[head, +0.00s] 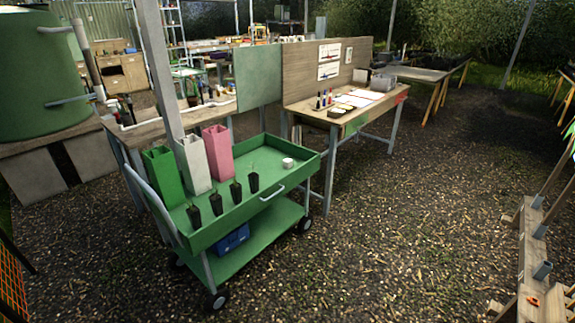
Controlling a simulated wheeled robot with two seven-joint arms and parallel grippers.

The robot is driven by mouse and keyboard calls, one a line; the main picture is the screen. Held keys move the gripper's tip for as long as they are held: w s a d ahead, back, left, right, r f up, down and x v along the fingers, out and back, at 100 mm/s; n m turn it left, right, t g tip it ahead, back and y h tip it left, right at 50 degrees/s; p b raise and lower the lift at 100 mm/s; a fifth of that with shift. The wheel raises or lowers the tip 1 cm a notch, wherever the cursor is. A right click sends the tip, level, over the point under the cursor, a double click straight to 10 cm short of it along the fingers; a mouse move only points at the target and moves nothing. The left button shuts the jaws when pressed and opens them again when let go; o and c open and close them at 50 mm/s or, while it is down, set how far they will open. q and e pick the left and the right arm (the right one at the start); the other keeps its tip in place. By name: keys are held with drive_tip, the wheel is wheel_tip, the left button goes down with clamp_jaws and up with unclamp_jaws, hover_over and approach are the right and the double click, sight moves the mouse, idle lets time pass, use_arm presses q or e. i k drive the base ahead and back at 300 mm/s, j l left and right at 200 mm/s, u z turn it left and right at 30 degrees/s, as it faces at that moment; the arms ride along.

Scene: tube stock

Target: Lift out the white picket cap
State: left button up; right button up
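A green cart (258,208) stands left of the middle with a shallow top tray. Three tall, open square containers stand along its back left: a green one (163,177), a white one (194,164) and a pink one (218,153). I cannot see down to the bottom of them. A small white round object (288,163) sits at the tray's right end; I cannot tell whether it is the white picket cap. No other thing that looks like a picket cap is clear. Neither of my grippers shows in the head view.
Several small black pots (236,192) stand along the tray's front. A blue box (231,238) sits on the lower shelf. A wooden workbench (376,110) stands behind right, and a green tank (40,75) at left. A timber frame (530,260) stands at right. The chip-strewn ground between is clear.

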sight(286, 163)
drive_tip(key=i+l+u, duration=0.25)
drive_tip(key=i, duration=0.25)
drive_tip(key=i+l+u, duration=0.3)
drive_tip(key=l, duration=0.25)
drive_tip(key=i+l+u, duration=0.25)
drive_tip(key=i+l, duration=0.25)
drive_tip(key=i+l+u, duration=0.3)
drive_tip(key=l, duration=0.35)
drive_tip(key=i+l+u, duration=0.25)
drive_tip(key=l, duration=0.45)
drive_tip(key=i+l+u, duration=0.25)
drive_tip(key=l, duration=0.45)
drive_tip(key=i+l+u, duration=0.15)
drive_tip(key=l+u, duration=0.15)
drive_tip(key=l, duration=0.45)
drive_tip(key=l+u, duration=0.25)
drive_tip(key=l, duration=0.55)
drive_tip(key=i, duration=0.05)
